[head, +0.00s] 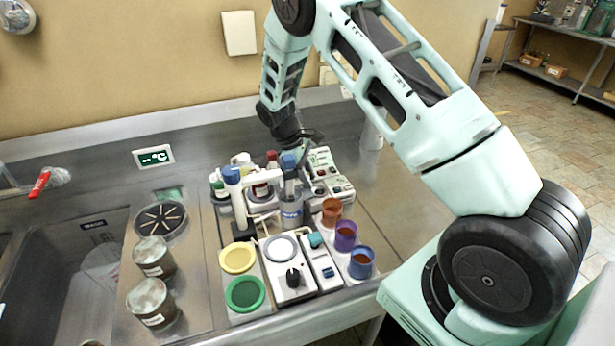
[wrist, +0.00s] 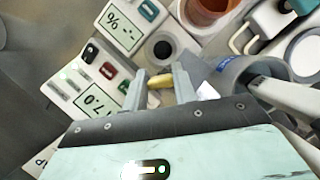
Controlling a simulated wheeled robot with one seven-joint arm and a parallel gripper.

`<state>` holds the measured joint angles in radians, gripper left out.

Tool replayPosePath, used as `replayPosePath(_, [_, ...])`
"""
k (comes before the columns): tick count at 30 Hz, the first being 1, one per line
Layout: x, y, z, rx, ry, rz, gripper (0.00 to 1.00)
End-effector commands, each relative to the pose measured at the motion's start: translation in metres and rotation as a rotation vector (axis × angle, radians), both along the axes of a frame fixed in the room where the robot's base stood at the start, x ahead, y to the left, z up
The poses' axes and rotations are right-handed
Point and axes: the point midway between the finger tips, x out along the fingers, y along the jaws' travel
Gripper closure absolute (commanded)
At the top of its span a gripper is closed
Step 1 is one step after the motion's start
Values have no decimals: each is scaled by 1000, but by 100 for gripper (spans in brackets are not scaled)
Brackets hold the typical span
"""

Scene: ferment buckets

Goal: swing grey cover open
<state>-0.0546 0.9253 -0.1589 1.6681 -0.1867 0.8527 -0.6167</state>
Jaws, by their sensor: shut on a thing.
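My gripper (wrist: 160,88) is shut on a small yellow-brass piece (wrist: 160,81), which looks like a knob or handle end, between its two grey fingers in the wrist view. Right beside the fingers is a grey round vessel (wrist: 225,76) with a dark round part on top. In the head view the grey vessel (head: 292,214) with a blue label stands upright on the bench unit, below my wrist. I cannot clearly make out the grey cover, or whether the yellow piece belongs to it. My fingertips are mostly hidden in the head view.
Orange (head: 331,211), purple (head: 345,236) and blue (head: 361,262) cups stand right of the vessel. A meter panel (head: 329,172) stands behind. Two jars (head: 153,257) and a sink (head: 75,265) are further left.

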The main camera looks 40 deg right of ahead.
Motion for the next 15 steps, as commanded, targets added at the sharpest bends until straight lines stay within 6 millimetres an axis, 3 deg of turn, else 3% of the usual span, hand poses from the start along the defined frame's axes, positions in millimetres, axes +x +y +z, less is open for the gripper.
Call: replayPosePath(15, [1, 0, 2, 0, -3, -190, 100])
